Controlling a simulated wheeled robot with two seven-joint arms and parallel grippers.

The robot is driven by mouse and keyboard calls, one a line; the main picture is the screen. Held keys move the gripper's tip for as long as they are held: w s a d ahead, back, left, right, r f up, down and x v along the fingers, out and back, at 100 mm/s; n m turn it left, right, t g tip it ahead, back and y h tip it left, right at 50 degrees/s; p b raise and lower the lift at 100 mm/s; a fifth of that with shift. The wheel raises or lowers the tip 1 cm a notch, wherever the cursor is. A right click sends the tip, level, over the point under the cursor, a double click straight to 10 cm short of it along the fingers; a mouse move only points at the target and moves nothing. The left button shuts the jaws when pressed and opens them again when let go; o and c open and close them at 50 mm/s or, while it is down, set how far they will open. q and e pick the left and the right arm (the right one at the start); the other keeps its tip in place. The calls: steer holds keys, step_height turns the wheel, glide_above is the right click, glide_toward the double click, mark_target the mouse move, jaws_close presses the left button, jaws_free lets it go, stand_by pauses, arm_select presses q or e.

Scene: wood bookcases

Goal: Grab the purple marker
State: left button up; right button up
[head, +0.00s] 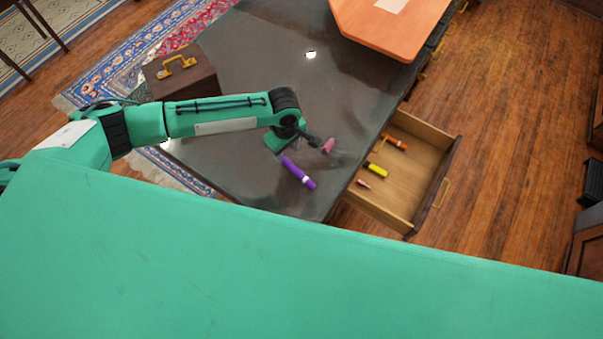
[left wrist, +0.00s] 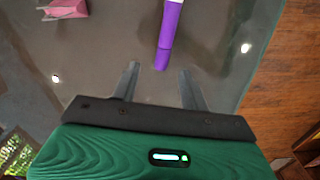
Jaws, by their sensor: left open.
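The purple marker (head: 298,172) lies on the dark tabletop (head: 245,50) near its front corner, with a pale band towards one end. In the left wrist view the marker (left wrist: 171,32) points down the picture, and its near end shows between my left gripper's fingertips (left wrist: 158,70). The fingers are spread and hold nothing. In the head view my left gripper (head: 283,150) is just above and left of the marker's upper end, its fingers mostly hidden by the wrist. I cannot tell the height gap. My right gripper is not in view.
A pink object (head: 328,146) lies right of the gripper. An open drawer (head: 425,132) at the right holds an orange marker (head: 394,141), a yellow marker (head: 376,170) and a small reddish item (head: 363,183). A brown case (head: 188,80) stands at the left, an orange board (head: 375,30) at the back.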

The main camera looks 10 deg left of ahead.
mark_target(286, 161)
arm_select(q)
steer(key=shift+a+f+p, duration=0.1)
steer(key=shift+f+p, duration=0.25)
steer(key=shift+f, duration=0.2)
steer(key=f+p, duration=0.1)
steer(key=f, duration=0.2)
steer(key=shift+s+a+f, duration=0.1)
steer(key=shift+a+f, duration=0.1)
steer(key=shift+f, duration=0.5)
jaws_close()
